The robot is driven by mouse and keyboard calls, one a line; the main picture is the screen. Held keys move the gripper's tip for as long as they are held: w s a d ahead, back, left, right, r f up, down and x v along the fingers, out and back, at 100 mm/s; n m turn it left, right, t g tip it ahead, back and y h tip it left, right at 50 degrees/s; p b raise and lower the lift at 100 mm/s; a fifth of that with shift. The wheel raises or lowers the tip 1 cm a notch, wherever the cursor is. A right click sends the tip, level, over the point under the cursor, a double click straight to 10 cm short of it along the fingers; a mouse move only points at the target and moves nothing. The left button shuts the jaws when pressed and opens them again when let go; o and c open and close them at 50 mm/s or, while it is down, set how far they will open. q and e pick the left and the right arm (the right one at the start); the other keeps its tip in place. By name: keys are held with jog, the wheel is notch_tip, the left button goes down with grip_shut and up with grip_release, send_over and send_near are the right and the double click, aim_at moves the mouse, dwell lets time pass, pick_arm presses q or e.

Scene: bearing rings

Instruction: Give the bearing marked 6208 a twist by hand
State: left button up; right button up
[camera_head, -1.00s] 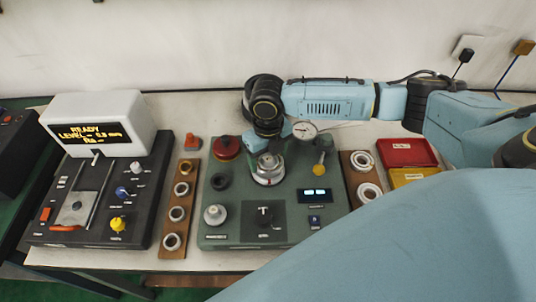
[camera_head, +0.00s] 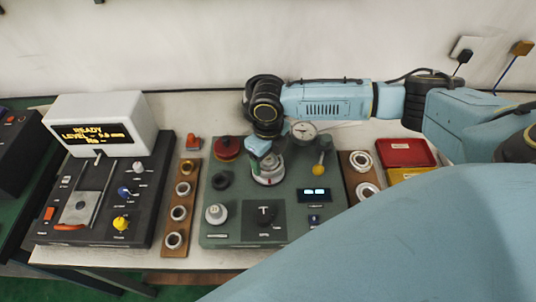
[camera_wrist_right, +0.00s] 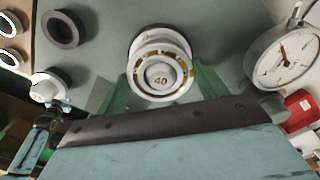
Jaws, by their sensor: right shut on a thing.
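A pale metal bearing (camera_wrist_right: 160,65) with brass-coloured cage segments sits around a round hub marked 40 in the right wrist view. It also shows on the grey-green test rig (camera_head: 235,190) in the head view (camera_head: 268,172). I cannot read the number 6208 on it. My right gripper (camera_head: 266,158) reaches down over this bearing from behind. Its green fingers stand on either side of the ring in the wrist view (camera_wrist_right: 161,84), and it is shut on the bearing. The finger contact is partly hidden.
A dial gauge (camera_head: 303,130) stands close to the right of the gripper. Red (camera_head: 405,152) and yellow trays lie right.

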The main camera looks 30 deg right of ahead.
jog(key=shift+n, duration=0.6)
jog(key=o, duration=1.4)
notch_tip(320, 180, up, 13)
jog(key=shift+r+p, duration=0.2)
jog(key=shift+p, duration=0.25)
